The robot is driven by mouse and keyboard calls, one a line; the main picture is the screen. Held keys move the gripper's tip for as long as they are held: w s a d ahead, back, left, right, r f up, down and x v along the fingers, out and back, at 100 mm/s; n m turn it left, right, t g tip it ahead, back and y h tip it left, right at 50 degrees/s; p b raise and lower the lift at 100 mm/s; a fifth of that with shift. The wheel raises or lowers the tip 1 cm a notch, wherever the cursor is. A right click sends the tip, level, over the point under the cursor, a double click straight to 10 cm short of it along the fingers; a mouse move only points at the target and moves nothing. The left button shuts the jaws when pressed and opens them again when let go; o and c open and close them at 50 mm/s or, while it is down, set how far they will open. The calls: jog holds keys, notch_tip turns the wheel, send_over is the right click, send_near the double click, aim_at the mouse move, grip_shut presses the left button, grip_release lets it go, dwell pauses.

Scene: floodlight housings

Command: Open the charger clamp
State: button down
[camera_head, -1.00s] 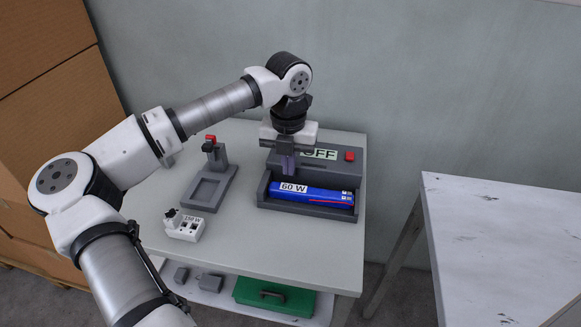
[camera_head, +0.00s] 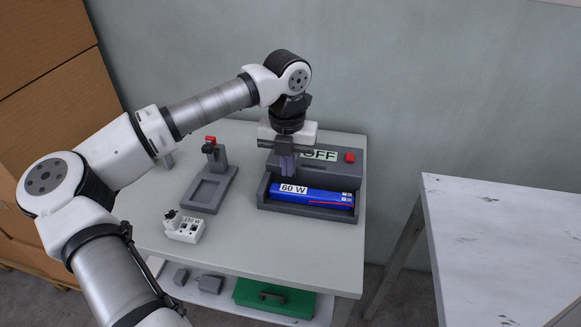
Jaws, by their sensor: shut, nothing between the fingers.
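A grey charger box (camera_head: 319,211) stands on the right of the table, with an "OFF" display (camera_head: 321,156) and a red button (camera_head: 350,157) at its back. A blue battery pack (camera_head: 325,197) marked "60 W" lies in its trough. My gripper (camera_head: 287,172) points down over the back left of the charger, its purple fingers shut with nothing seen between them. The fingertips are close to the battery's left end; I cannot tell whether they touch anything. I cannot make out a clamp on the charger for certain; the gripper covers part of it.
A grey fixture (camera_head: 207,192) with an empty recess and a red-tipped upright post (camera_head: 211,152) stands left of the charger. A white block (camera_head: 184,228) with a dark lever is at the front left. A green case (camera_head: 274,298) lies below. The right table (camera_head: 500,235) is bare.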

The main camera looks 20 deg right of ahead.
notch_tip(320, 180, up, 6)
jog(key=p, duration=0.2)
jog(key=shift+p, duration=0.4)
